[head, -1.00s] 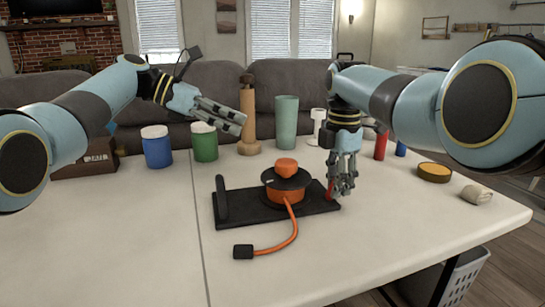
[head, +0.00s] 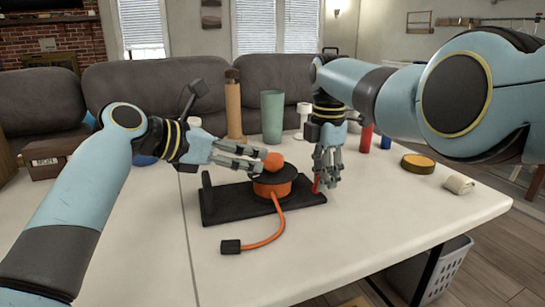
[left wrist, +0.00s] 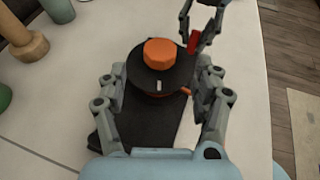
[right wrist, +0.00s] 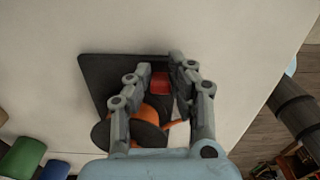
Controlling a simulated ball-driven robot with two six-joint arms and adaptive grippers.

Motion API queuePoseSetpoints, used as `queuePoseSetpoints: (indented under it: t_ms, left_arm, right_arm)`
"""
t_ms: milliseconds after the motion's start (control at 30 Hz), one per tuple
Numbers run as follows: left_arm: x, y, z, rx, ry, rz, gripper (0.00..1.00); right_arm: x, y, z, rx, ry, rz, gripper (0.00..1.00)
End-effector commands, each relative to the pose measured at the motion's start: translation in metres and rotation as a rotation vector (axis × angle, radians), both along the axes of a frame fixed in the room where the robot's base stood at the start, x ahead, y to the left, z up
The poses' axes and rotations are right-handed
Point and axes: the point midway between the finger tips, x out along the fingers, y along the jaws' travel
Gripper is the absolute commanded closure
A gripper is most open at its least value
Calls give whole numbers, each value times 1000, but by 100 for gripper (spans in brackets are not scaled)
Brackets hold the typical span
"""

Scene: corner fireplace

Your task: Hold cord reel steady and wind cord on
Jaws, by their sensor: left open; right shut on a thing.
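The cord reel (head: 272,188) has an orange drum, a black top disc and an orange knob (head: 273,163). It sits on a flat black base (head: 224,206) with an upright black post at its left end. An orange cord (head: 277,230) runs from the drum to a black plug (head: 231,246) on the table. My left gripper (head: 259,160) is open beside the knob; in the left wrist view its fingers lie either side of the disc. My right gripper (head: 325,184) is shut on a red grip (right wrist: 160,84) at the base's right end.
A tall wooden mill (head: 233,108), a green tumbler (head: 272,117) and a white goblet stand behind the reel. A red cylinder (head: 366,138), a round yellow-topped tin (head: 417,163) and a rolled cloth (head: 459,184) are at right. The front table (head: 350,250) is clear.

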Motion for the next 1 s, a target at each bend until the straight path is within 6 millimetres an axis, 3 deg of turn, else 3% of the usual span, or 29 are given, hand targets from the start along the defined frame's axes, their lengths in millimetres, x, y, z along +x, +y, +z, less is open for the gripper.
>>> queuePoseSetpoints:
  t_ms: [100,333,767,1000]
  left_arm:
    - [15,-21,-10,-2,3,-3,33]
    - [38,-48,-25,0,1,-2,33]
    - [46,-58,-31,1,-1,-1,33]
    - [46,-58,-30,2,-1,-2,62]
  right_arm:
    - [0,0,0,0,-1,0,100]
    - [0,0,0,-1,-1,0,100]
    - [0,0,0,-1,-1,0,100]
    - [0,0,0,-1,0,0,100]
